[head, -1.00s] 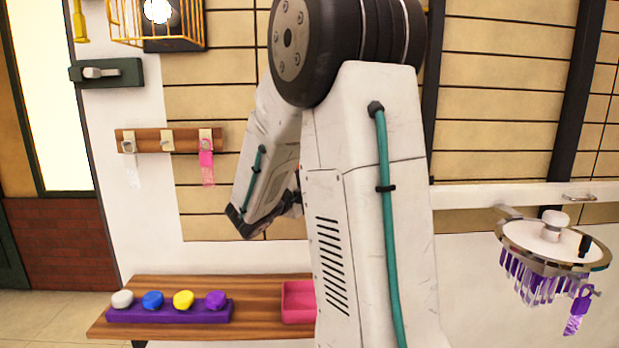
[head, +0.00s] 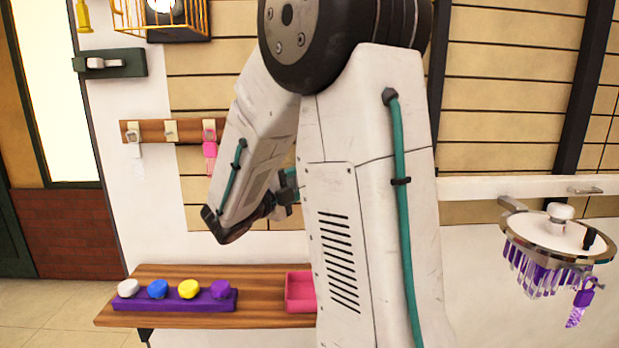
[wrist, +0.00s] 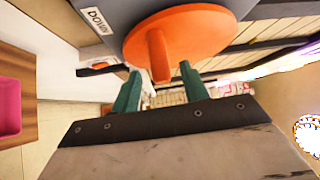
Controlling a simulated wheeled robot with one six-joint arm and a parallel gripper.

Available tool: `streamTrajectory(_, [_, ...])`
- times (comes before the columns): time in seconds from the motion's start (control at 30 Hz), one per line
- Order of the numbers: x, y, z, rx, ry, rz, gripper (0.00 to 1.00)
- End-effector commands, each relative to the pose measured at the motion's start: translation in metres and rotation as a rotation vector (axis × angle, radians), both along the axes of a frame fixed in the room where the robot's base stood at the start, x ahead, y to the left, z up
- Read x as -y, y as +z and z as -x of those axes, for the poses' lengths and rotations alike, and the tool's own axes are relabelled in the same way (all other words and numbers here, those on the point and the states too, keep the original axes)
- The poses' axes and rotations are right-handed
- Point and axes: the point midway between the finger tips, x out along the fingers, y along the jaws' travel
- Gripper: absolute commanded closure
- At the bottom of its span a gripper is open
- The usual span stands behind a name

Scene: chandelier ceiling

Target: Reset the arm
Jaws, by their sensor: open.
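My arm (head: 375,200) stands in the middle of the head view. It is bent at a dark joint at the top, with the forearm (head: 253,145) hanging down to the left. My gripper (wrist: 159,72) shows in the wrist view as two teal fingers spread apart. An orange disc (wrist: 195,32) with a bar-like handle (wrist: 158,57) is just beyond the fingers. The handle appears between the fingertips in the picture; I cannot tell if they touch. In the head view the gripper is mostly hidden behind the arm, with only a bit of teal showing.
A wooden bench (head: 270,275) holds a purple block (head: 175,304) with several coloured knobs and a pink tray (head: 300,291). A hook rack (head: 150,131) is on the wall. A round chandelier-like fixture (head: 560,240) is at right. A grey panel (wrist: 98,17) reads "DOWN".

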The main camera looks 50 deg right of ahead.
Motion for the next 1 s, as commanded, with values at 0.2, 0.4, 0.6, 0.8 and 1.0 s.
streamTrajectory(0.2, [-0.010,-0.001,0.000,0.000,0.000,0.000,0.55])
streamTrajectory(0.4, [-0.009,-0.001,0.000,0.000,-0.001,0.000,0.55])
streamTrajectory(0.6, [-0.009,-0.001,0.000,0.000,-0.001,0.000,0.55])
streamTrajectory(0.8, [-0.012,0.000,0.007,0.064,-0.014,-0.020,0.55])
streamTrajectory(1.0, [-0.037,-0.003,0.061,0.585,-0.146,-0.163,0.55])
